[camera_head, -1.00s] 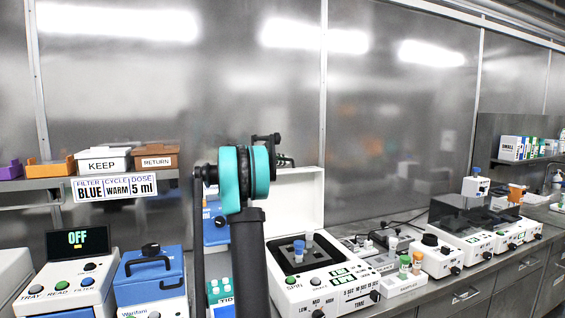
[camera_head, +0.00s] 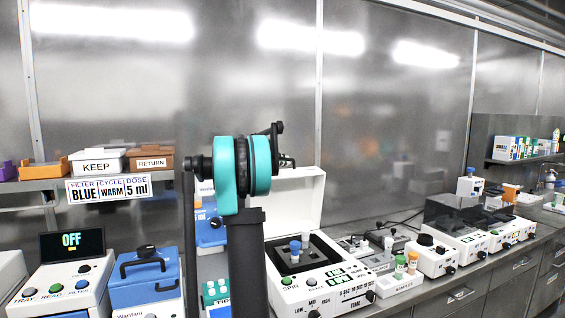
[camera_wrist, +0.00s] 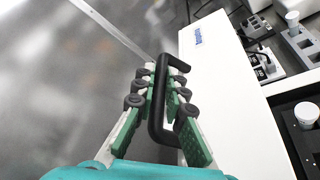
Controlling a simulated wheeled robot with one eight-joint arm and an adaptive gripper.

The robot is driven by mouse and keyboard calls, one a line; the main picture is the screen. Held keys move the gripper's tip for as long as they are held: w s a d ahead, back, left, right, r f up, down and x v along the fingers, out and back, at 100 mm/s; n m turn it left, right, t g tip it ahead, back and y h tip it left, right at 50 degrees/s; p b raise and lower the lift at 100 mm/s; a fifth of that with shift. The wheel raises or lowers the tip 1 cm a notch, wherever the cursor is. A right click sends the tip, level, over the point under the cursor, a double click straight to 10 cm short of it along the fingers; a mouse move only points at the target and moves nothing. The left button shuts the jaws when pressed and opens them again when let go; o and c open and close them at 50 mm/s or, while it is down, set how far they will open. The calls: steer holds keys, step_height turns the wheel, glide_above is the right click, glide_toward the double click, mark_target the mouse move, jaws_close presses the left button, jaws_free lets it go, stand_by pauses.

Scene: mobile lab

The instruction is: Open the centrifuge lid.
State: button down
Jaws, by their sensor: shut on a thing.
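The centrifuge (camera_head: 345,277) is a white box with a dark well, knobs and buttons, standing on the bench right of my arm. Its white lid (camera_head: 308,205) stands raised, roughly upright, at the back of the body. The lid also fills the middle of the wrist view (camera_wrist: 230,115). A black bar handle (camera_wrist: 160,125) sits at the lid's edge. My gripper (camera_wrist: 163,88), with green pads and dark rollers, is shut on the handle from both sides. In the head view my arm hides most of the gripper and handle.
Blue- and white-capped tubes (camera_head: 295,247) stand in the open well. A blue box with a black handle (camera_head: 147,275) and an OFF display (camera_head: 71,241) are at left. A small vial rack (camera_head: 403,281) and more instruments line the bench at right.

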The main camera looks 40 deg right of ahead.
steer(key=c, duration=1.9)
jaws_free()
steer(key=shift+f, duration=0.1)
steer(key=shift+o, duration=0.2)
steer(key=shift+a, duration=0.15)
steer(key=v, duration=1.2)
steer(key=shift+w, duration=0.1)
